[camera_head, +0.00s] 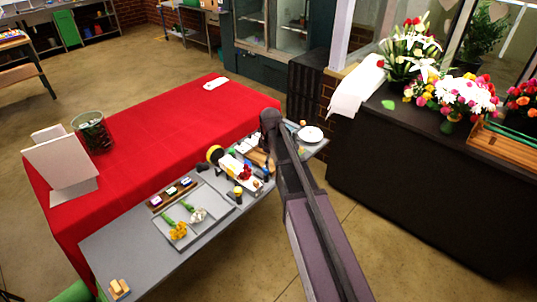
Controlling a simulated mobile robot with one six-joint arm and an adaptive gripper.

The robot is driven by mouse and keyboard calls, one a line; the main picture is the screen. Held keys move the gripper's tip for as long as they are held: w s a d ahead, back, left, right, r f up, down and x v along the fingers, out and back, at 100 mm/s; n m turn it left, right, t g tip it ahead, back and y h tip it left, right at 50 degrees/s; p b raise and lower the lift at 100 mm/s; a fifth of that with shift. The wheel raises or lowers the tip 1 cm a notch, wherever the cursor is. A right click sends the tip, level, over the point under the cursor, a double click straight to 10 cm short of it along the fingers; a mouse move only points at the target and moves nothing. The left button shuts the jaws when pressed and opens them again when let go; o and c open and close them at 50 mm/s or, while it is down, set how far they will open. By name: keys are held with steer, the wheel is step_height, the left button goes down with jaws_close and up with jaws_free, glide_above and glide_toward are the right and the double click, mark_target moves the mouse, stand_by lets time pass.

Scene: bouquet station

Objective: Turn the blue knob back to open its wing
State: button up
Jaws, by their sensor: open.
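My dark arm rises from the bottom of the picture and bends over the right part of the worktop, just right of this device. My gripper cannot be made out; the arm and the cluttered parts hide that area.
The grey worktop (115,250) runs along the red-covered table (140,165). A grey tray (205,229) holds yellow and white flowers. A white plate (311,134) lies beyond my arm. A dark counter (430,180) with bouquets stands at right. Floor is clear between.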

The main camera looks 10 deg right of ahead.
steer(key=s+f+m+b, duration=0.3)
steer(key=s+m, duration=0.3)
steer(key=s, duration=0.4)
steer(key=s+f+m+b, duration=0.3)
steer(key=s+m, duration=0.3)
steer(key=s, duration=0.5)
steer(key=shift+s+d+f, duration=0.15)
steer(key=shift+s+f, duration=0.05)
steer(key=shift+s, duration=0.1)
steer(key=shift+s, duration=0.1)
stand_by(1.7)
